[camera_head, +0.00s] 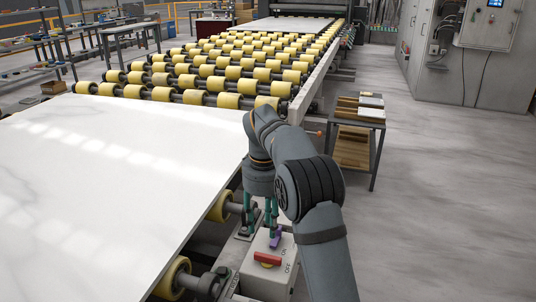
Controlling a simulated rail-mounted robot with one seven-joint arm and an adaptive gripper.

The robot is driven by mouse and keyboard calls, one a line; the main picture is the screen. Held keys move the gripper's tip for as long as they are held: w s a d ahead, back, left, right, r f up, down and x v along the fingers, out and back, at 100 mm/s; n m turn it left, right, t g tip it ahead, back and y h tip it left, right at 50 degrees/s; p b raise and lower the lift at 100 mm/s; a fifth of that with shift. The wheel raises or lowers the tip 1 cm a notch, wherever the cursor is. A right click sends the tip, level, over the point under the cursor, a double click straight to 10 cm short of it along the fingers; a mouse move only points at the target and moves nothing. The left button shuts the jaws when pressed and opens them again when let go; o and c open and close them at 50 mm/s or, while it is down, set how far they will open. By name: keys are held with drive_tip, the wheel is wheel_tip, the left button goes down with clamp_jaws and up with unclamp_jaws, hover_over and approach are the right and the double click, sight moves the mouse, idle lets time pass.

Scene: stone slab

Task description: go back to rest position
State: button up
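My gripper (272,232) is at the lower middle, pointing down from my dark grey arm, just above and behind a grey control box (262,283). Its teal-green fingers show partly; whether they are apart or closed is unclear. A small purple part (275,242) shows at the fingertips; I cannot tell whether it belongs to the gripper or the box.
A large white slab (120,170) lies left of my arm on a conveyor with yellow rollers (225,73). A small metal table (356,123) with wooden pieces stands right of the conveyor. Grey cabinets (450,70) stand at the upper right. The floor (440,210) on the right is clear.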

sight(264, 256)
wheel_tip(264, 256, down, 12)
drive_tip(key=shift+r, duration=0.1)
idle(0.4)
idle(0.3)
